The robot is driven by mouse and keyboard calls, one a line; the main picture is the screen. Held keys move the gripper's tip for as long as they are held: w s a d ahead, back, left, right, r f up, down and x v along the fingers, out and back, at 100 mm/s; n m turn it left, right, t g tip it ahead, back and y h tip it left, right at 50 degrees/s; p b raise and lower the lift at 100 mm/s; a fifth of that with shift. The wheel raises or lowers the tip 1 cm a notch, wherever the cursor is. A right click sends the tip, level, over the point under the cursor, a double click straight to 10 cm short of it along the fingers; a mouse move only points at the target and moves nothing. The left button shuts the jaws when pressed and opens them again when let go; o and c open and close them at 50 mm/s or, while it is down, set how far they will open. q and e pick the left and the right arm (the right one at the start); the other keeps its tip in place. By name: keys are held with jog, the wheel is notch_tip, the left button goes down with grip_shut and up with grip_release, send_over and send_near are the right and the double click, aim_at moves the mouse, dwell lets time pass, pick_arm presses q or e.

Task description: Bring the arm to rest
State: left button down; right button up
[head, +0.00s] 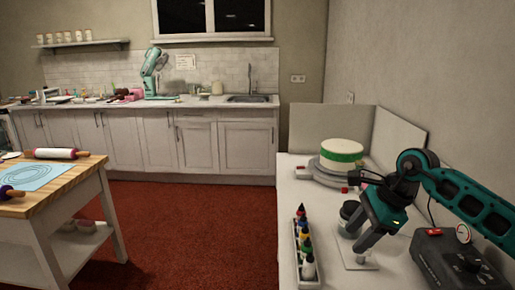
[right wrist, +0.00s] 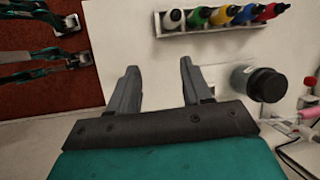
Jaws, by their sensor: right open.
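My right arm comes in from the right in the head view. My right gripper (head: 352,240) points down over the white worktop (head: 290,190), by a small pale plate (head: 350,262). In the right wrist view the right gripper (right wrist: 158,68) has its two grey fingers well apart, with only bare white surface between them. It is open and holds nothing. My left gripper does not show in the head view.
A rack of coloured bottles (head: 297,262) stands left of the gripper. A dark-lidded jar (right wrist: 262,84) is close by. Behind are a green-banded white cake (head: 342,152) on a turntable (head: 325,176). A dark box with a gauge (head: 450,262) stands at right.

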jog(key=s+a+r+m+t+y, duration=0.1)
jog(key=a+r+m+t+y, duration=0.2)
jog(key=a, duration=0.4)
jog(key=s+a+r+m+y, duration=0.1)
jog(key=s+a+m+y, duration=0.1)
jog(key=a+y, duration=0.4)
jog(key=s+a+r+m+t+y, duration=0.1)
jog(key=a+r+m+t+y, duration=0.15)
jog(key=a, duration=0.45)
jog(key=d+m+t+h, duration=0.4)
jog(key=m+t+h, duration=0.15)
jog(key=m, duration=0.75)
jog(key=d+m+t+h, duration=0.5)
jog(key=m+t, duration=0.2)
jog(key=m, duration=0.6)
jog(key=s+d+f+m+g+h, duration=0.4)
jog(key=d+f+m+h, duration=0.1)
jog(key=f+m, duration=0.35)
jog(key=s+d+f+m+g, duration=0.1)
jog(key=s+f+m+g, duration=0.5)
jog(key=s, duration=0.5)
jog(key=s+d+f+m+g, duration=0.1)
jog(key=s+f+m+g, duration=0.2)
jog(key=s+f+g, duration=0.65)
jog(key=w+a+f+t+y, duration=0.1)
jog(key=w+a+f+t, duration=0.2)
jog(key=f+t, duration=0.4)
jog(key=shift+w+f+t+y, duration=0.15)
jog(key=shift+w+t+y, duration=0.45)
jog(key=shift+t, duration=0.95)
